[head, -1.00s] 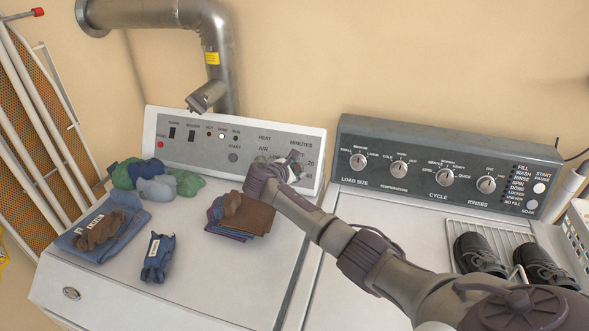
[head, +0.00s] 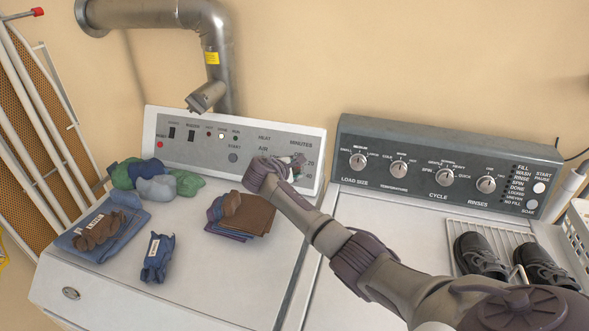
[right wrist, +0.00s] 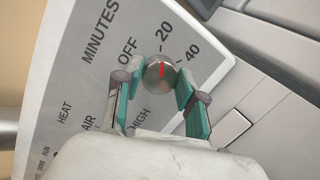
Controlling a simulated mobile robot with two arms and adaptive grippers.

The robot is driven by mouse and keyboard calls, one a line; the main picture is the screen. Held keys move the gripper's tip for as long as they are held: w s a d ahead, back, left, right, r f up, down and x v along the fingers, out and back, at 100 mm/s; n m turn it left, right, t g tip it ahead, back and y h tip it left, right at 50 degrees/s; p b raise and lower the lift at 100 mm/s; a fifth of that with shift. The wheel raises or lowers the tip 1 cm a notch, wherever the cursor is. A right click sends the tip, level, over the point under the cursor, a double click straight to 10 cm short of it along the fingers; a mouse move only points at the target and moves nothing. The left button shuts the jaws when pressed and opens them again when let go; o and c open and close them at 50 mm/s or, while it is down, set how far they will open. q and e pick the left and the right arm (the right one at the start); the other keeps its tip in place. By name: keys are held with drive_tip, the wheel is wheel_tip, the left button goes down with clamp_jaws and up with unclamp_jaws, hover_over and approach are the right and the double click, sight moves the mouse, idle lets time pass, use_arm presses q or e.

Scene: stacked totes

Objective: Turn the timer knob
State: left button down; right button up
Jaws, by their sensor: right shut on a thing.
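The timer knob (right wrist: 159,72) is a round silver dial with a red pointer line on the dryer's panel. In the right wrist view its red line points up, close to the 20 mark, with OFF to its left and 40 to its right. My right gripper (right wrist: 160,84) has its teal-lined fingers on either side of the knob and is shut on it. In the head view the right gripper (head: 297,163) is at the right end of the dryer panel (head: 193,150), and its wrist hides most of the knob. My left gripper is in neither view.
Folded brown and purple cloths (head: 252,217) lie on the dryer top left of my right arm. Bundled socks (head: 152,182) and a blue folded cloth (head: 122,238) lie further left. The washer panel (head: 430,150) and black shoes (head: 478,252) are at right.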

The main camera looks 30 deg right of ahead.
drive_tip(key=o, duration=1.1)
drive_tip(key=shift+o, duration=0.2)
drive_tip(key=v, duration=1.2)
